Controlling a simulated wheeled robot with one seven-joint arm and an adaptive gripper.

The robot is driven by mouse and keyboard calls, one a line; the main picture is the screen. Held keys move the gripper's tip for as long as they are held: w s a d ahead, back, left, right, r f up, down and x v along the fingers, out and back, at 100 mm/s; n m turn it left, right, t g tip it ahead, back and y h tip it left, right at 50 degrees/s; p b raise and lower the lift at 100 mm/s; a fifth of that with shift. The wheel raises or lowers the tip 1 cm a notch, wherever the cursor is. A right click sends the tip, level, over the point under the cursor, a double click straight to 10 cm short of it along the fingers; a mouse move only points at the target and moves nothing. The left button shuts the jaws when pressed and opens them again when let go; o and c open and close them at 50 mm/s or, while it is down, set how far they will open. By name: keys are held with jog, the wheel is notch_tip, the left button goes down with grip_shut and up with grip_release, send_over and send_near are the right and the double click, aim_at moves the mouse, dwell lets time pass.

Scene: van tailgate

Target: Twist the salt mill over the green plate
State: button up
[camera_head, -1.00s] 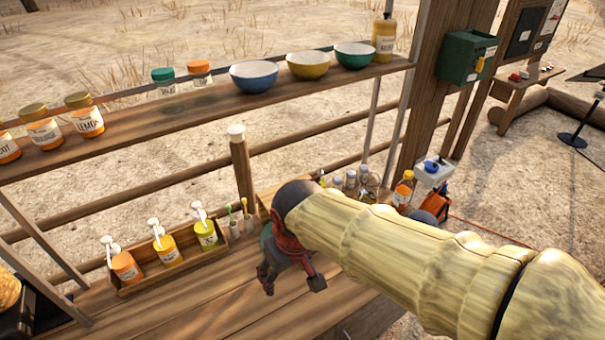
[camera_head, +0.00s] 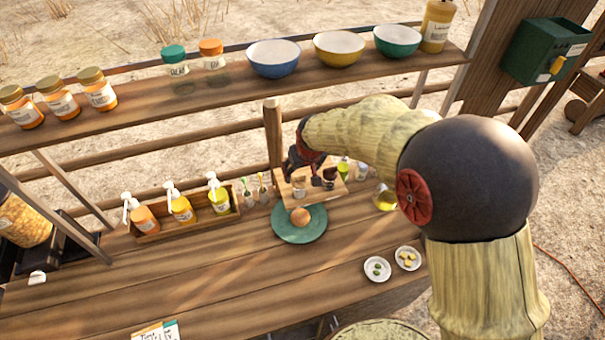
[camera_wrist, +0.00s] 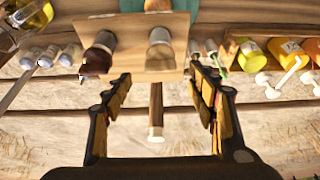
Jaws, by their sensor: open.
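The green plate (camera_head: 318,234) lies flat on the counter with a round brown bun (camera_head: 300,217) on it. Just behind it is a small wooden rack (camera_head: 311,197) holding two mills. One is pale-topped (camera_wrist: 160,48); the other is dark (camera_wrist: 98,55). The pale one is probably the salt mill; no label is readable. My gripper (camera_wrist: 158,78) is open and empty. It is behind the rack, its fingers spread on either side of the pale mill's line, apart from it. The plate's edge shows at the top of the wrist view (camera_wrist: 131,5).
A caddy of pump bottles (camera_head: 187,223) stands left of the plate. A wooden post (camera_head: 273,133) rises behind the rack. An oil bottle (camera_head: 384,199) is right, with two small dishes (camera_head: 377,269) in front. The shelf (camera_head: 219,92) holds bowls and jars.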

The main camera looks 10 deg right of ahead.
aim_at(299, 176)
jog(key=shift+x, duration=2.3)
jog(key=c, duration=0.4)
jog(key=c, duration=0.7)
jog(key=shift+c, duration=0.4)
